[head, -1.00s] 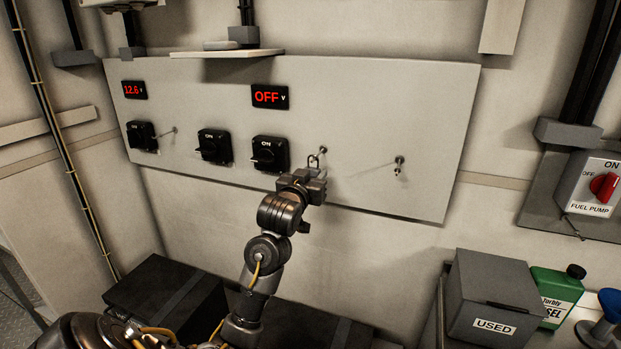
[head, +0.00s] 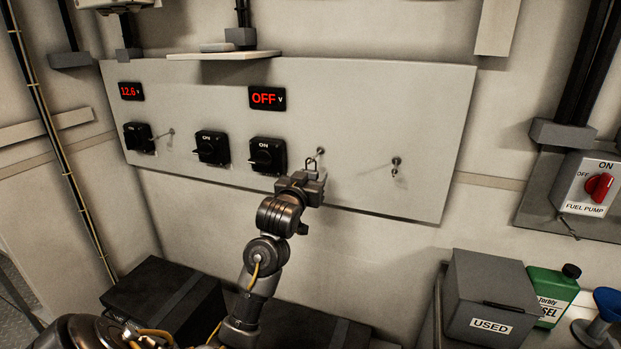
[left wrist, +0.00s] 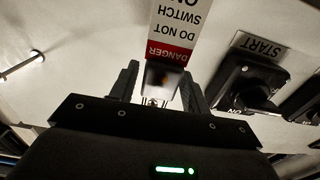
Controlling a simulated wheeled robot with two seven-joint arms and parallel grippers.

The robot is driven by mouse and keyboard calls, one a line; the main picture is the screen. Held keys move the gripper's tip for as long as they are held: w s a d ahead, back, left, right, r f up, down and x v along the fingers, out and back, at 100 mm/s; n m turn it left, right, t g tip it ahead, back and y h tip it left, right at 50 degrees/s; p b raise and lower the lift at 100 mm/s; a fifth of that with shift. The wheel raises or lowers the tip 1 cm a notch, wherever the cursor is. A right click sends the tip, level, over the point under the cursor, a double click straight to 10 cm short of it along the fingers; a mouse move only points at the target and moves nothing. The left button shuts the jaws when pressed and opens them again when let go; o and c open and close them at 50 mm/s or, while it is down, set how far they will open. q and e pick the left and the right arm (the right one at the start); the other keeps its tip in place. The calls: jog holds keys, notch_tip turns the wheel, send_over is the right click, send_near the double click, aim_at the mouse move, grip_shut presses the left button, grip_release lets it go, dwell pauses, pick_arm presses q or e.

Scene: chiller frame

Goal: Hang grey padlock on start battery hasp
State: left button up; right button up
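My left gripper (head: 314,182) is raised in front of the grey wall panel (head: 360,110) and shut on the grey padlock. The padlock's shackle (head: 311,162) sticks up above the fingers in the head view. In the left wrist view its dark body (left wrist: 163,80) sits between the fingers. A hasp pin (head: 320,152) stands out just up and right of the shackle; I cannot tell whether they touch. A white and red danger tag (left wrist: 178,28) shows upside down beyond the padlock. The start switch (left wrist: 245,88) is beside it. My right gripper is not in view.
A second pin (head: 396,164) stands farther right on the panel. More black switches (head: 212,147) sit to the left. Below right are a grey used box (head: 490,295) and a green can (head: 550,290). A fuel pump switch (head: 590,185) is far right.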

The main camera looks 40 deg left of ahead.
pick_arm(q)
jog(key=shift+o, duration=1.1)
jog(key=shift+s, duration=0.15)
jog(key=b+v, duration=0.1)
jog(key=v, duration=0.9)
jog(key=shift+s+b, duration=0.25)
jog(key=shift+b, duration=0.15)
jog(key=shift+d, duration=0.2)
